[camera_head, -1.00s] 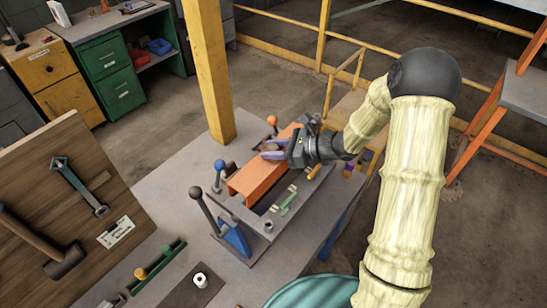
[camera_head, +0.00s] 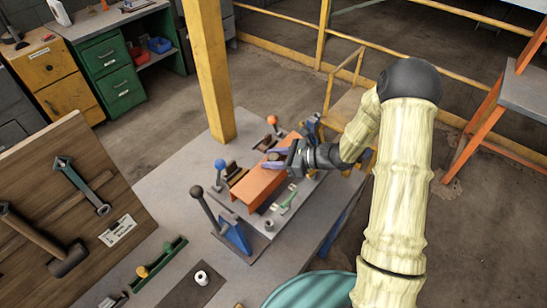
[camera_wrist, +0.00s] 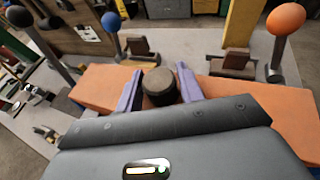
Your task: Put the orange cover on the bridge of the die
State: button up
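The orange cover (camera_head: 258,188) is a long slab with a dark round knob (camera_wrist: 160,87) on top. It lies lengthwise over the grey die (camera_head: 268,224) on the table. My gripper (camera_head: 274,160) is above the cover, and in the wrist view its two purple fingers (camera_wrist: 160,90) stand on either side of the knob, close against it. The cover (camera_wrist: 95,88) spans the wrist view behind the fingers. The bridge is hidden under the cover, and I cannot tell whether the cover touches it.
A blue-knobbed lever (camera_head: 220,165) and an orange-knobbed lever (camera_head: 272,120) stand along the die's far side beside brown blocks (camera_head: 236,174). A black-knobbed lever (camera_head: 197,192) on a blue base stands at the near left end.

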jog(key=shift+o, duration=1.3)
jog(key=shift+r, duration=0.15)
jog(key=shift+d, duration=0.3)
jog(key=b+v, duration=0.3)
jog(key=v, duration=0.8)
jog(key=shift+s+d+r, duration=0.15)
